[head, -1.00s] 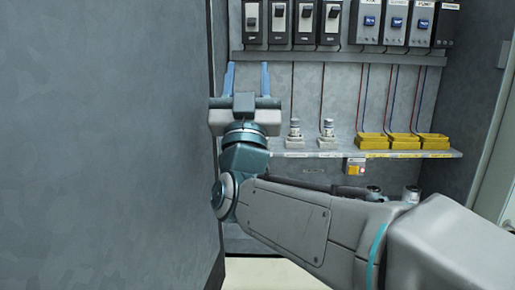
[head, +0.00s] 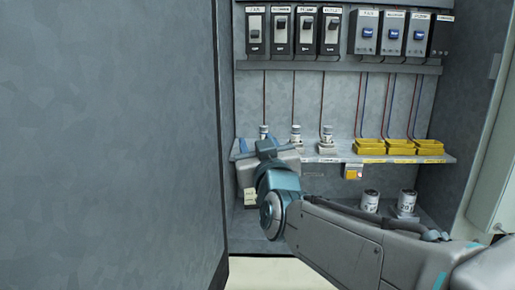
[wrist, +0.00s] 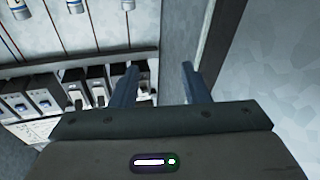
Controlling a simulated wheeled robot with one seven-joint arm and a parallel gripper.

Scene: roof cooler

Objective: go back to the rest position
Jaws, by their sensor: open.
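My gripper (head: 256,147) is in front of the left part of the cabinet's shelf in the head view, partly hidden by my wrist. In the wrist view my gripper (wrist: 158,84) shows two blue fingers standing apart with nothing between them. The fingers point toward the cabinet, close to its side wall. My arm reaches in from the lower right and is bent at the wrist.
A large grey panel (head: 110,140) fills the left side. The shelf (head: 340,155) holds small cylinders (head: 296,135) and yellow trays (head: 400,147). Switches (head: 306,32) line the upper rail. Two canisters (head: 407,203) stand below. A yellow box (head: 352,173) hangs under the shelf.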

